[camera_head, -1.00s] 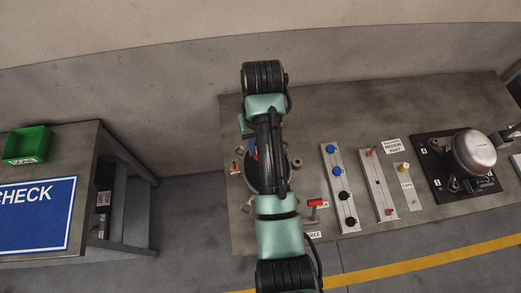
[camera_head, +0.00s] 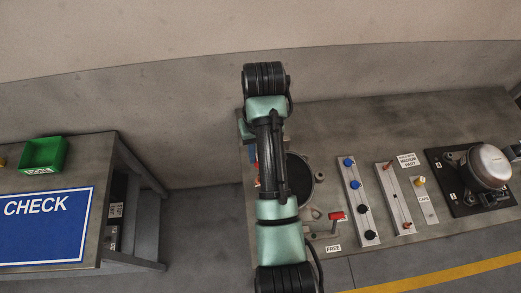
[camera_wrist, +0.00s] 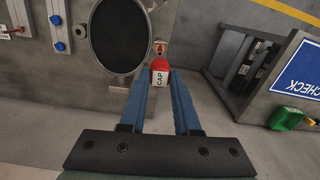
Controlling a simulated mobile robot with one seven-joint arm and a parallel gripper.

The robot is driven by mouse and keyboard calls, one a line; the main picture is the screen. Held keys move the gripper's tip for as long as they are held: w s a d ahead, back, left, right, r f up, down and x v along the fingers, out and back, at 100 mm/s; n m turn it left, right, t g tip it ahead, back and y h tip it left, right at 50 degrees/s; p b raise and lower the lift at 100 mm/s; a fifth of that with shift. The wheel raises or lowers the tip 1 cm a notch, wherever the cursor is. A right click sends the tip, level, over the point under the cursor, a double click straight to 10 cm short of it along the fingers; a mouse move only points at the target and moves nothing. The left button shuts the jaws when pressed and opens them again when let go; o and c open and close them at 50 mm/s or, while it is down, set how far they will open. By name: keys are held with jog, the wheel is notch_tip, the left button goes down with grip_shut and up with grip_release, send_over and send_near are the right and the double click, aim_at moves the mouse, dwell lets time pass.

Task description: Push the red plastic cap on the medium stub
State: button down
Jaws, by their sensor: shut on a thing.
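The red plastic cap (camera_wrist: 160,66), with a white label reading CAP, sits between the blue fingertips of my gripper (camera_wrist: 160,73) in the wrist view. My gripper is shut on it. A small copper-coloured stub (camera_wrist: 159,47) shows just beyond the cap, beside a large dark round opening (camera_wrist: 118,35). I cannot tell whether cap and stub touch, or whether this is the medium stub. In the head view my arm hides most of the gripper and the cap. The dark round opening (camera_head: 299,178) shows to the right of my arm there.
A red lever (camera_head: 337,215) stands near a FREE label. To its right are a strip with blue and black knobs (camera_head: 357,202), a strip with copper pieces (camera_head: 393,200) and a silver dome (camera_head: 488,166) on a black plate. A green bin (camera_head: 44,155) and blue CHECK sign (camera_head: 45,225) lie left.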

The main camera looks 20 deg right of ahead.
jog(key=shift+f+b, duration=1.25)
jog(key=shift+f, duration=1.4)
jog(key=shift+p, duration=1)
jog(key=shift+a+f+b, duration=0.1)
jog(key=shift+f+b, duration=0.7)
jog(key=shift+f, duration=0.5)
jog(key=c, duration=0.5)
grip_release()
jog(key=shift+c, duration=0.2)
